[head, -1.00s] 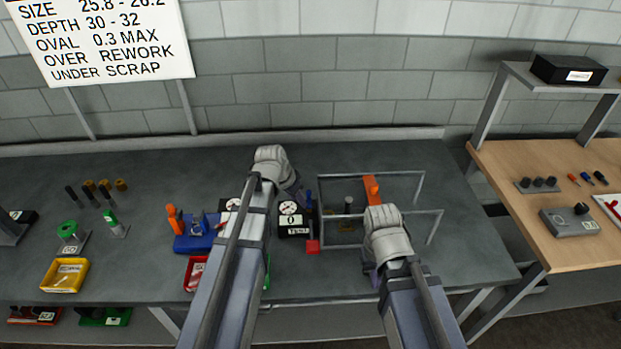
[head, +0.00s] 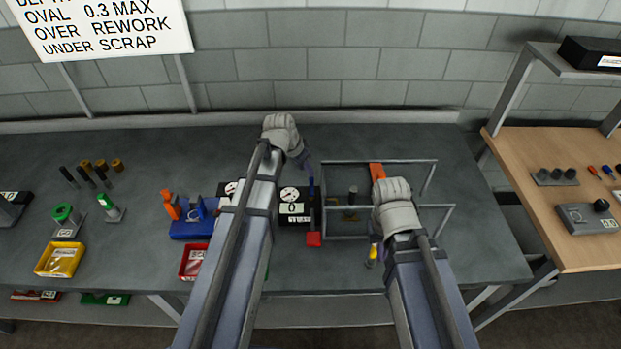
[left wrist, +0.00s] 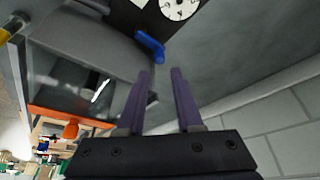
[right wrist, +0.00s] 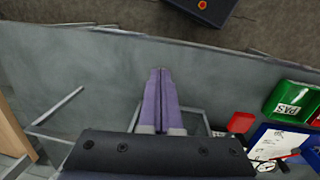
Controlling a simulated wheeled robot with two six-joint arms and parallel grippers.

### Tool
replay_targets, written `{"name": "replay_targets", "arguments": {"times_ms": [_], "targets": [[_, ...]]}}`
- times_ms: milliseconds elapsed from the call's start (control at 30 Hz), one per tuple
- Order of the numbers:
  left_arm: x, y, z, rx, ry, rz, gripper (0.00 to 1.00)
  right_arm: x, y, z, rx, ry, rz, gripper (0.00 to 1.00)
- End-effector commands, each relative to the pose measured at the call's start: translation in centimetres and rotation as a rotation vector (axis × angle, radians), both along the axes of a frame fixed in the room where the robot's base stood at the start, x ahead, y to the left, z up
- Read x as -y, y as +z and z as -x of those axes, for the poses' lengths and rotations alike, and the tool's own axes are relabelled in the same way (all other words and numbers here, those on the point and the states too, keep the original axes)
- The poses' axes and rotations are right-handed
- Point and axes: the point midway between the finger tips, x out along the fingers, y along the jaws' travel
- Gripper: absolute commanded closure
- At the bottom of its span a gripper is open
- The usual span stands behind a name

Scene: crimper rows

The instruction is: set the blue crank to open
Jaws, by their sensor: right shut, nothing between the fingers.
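The blue crank (head: 311,187) stands just right of the black gauge box (head: 294,221) in the head view. In the left wrist view the blue crank (left wrist: 150,46) shows as a bent blue handle just beyond the fingertips, apart from them. My left gripper (left wrist: 161,72) is open, with nothing between its two purple fingers. In the head view its hand is just behind and left of the crank. My right gripper (right wrist: 160,70) is shut and empty, its purple fingers together over the grey bench. In the head view its fingers are hidden by its arm.
A metal rail frame (head: 437,178) with an orange block (head: 377,172) stands right of the crank. A red block (head: 314,239) is at the crank's near end. A blue fixture (head: 192,227) and yellow bin (head: 60,259) are left. The bench behind the frame is clear.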

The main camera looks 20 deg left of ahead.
Motion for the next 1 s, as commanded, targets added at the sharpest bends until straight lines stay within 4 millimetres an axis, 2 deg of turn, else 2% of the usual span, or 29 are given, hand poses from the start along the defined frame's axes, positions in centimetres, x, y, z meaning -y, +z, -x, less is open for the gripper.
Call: {"name": "replay_targets", "arguments": {"times_ms": [33,400,767,833,1000], "targets": [[0.1,-1.1,-0.3,0.000,-0.001,0.000,0.65,0.0,-1.1,0.0,0.000,0.001,0.000,1.00],[1.0,-5.3,-1.8,0.000,0.000,0.000,0.65,0.0,-5.3,0.0,0.000,0.004,0.001,1.00],[1.1,-5.6,-2.0,0.000,0.000,0.000,0.65,0.0,-5.6,0.0,0.000,0.003,0.001,1.00],[1.1,-5.6,-2.0,0.000,0.000,0.000,0.70,0.0,-5.6,0.0,0.000,0.003,0.001,1.00],[1.1,-5.6,-2.0,0.000,0.000,0.000,0.89,0.0,-5.6,0.0,0.000,0.003,0.001,1.00]]}}
